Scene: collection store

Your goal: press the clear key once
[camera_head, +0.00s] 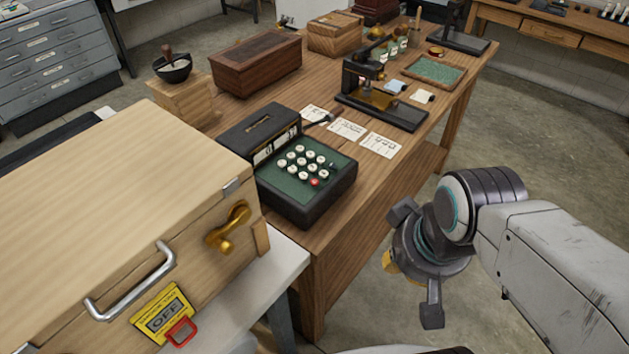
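A black adding machine (292,165) with a green key panel stands on the near end of the wooden table. Its panel has rows of round white keys (302,160), one red key (315,183) at the near edge and a dark key at the right. The labels are too small to read, so I cannot tell for certain which is the clear key. My gripper (413,262) hangs to the right of the machine, beyond the table edge and over the floor. Its fingers are spread apart, and I see nothing between them. It touches no key.
A large wooden case (120,190) with a metal handle and a yellow OFF sign fills the near left. Paper cards (347,129) and a black press-like device (382,108) lie beyond the machine. The floor right of the table (360,170) is clear.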

